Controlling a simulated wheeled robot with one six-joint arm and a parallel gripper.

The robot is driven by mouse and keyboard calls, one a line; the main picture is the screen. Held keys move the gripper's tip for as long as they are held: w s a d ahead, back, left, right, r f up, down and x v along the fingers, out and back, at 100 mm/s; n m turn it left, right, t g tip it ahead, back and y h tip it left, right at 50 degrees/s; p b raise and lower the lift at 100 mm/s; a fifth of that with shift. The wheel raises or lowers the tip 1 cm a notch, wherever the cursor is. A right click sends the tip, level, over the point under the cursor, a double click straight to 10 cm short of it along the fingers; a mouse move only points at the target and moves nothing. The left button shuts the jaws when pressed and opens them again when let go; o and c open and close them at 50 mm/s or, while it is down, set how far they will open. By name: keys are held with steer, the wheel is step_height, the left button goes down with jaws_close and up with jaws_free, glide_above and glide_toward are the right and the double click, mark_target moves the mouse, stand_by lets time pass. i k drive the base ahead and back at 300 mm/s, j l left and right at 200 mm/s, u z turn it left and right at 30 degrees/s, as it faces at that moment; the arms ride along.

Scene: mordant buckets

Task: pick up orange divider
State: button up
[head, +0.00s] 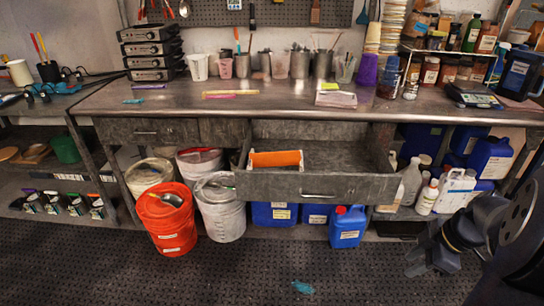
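The orange divider (276,159) lies in the open drawer (322,188), toward its left end. It is a flat orange strip with a pale lower edge, set roughly crosswise. The drawer is grey, pulled out from under the metal workbench (250,98). My gripper (428,262) is dark and low at the right, in front of the bench and well apart from the divider. Its fingers are too dark and small to tell whether they are open or shut.
An orange bucket (170,220) and white buckets (219,212) stand left of the drawer. Blue jugs (347,227) and white bottles (411,180) sit below and right of it. A blue rag (303,287) lies on the otherwise clear floor mat.

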mark_target(284, 158)
steer(key=i+j+u, duration=0.2)
steer(key=i, duration=0.4)
steer(key=i+j+u, duration=0.15)
steer(key=i, duration=0.45)
steer(key=i+j+u, duration=0.2)
steer(key=i, duration=0.45)
